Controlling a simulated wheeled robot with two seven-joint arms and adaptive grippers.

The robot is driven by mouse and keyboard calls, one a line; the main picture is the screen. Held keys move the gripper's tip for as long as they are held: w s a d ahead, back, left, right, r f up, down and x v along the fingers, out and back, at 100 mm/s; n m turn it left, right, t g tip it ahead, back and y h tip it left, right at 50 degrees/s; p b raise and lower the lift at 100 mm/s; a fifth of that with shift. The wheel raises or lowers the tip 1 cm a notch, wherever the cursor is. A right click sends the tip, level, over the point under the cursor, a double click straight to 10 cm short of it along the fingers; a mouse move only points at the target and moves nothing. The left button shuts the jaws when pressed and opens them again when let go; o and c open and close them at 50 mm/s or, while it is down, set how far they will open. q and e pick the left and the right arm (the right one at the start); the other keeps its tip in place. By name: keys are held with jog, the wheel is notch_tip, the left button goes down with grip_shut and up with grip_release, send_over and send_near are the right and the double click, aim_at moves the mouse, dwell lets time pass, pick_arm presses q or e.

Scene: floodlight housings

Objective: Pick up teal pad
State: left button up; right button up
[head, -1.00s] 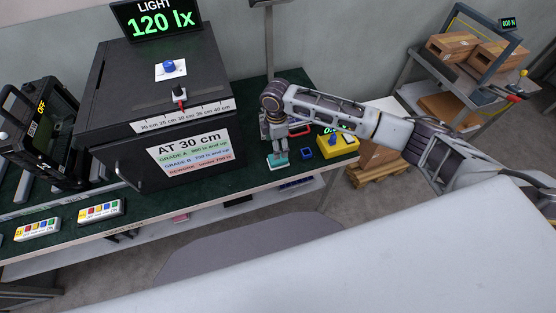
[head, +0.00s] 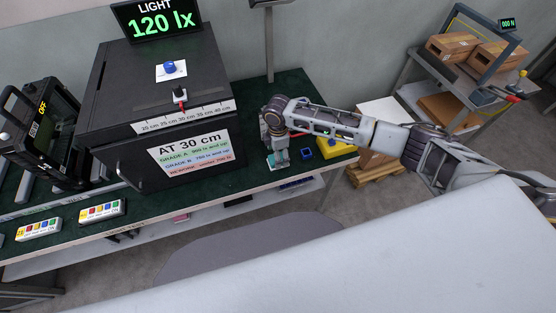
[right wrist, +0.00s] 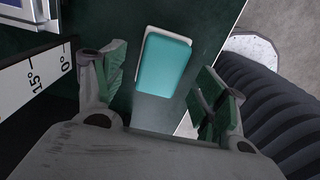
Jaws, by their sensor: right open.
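The teal pad (right wrist: 165,64) lies flat near the front edge of the dark green bench top, with a white edge showing under it in the right wrist view. In the head view a sliver of the pad (head: 270,160) shows beside my right gripper (head: 278,160), which hides most of it. In the right wrist view my right gripper (right wrist: 162,80) is open, with one green-lined finger on each side of the pad. The fingers look apart from it, and nothing is held. My left gripper is not in view.
A black test box (head: 120,100) stands left of my right gripper. A blue square item (head: 307,154) and a yellow device (head: 338,149) are just to its right. A thin post (head: 269,50) rises behind. The bench's front edge is close to the pad.

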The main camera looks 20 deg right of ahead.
jog(key=shift+s+f, duration=0.1)
jog(key=shift+f, duration=1.3)
jog(key=c, duration=1.1)
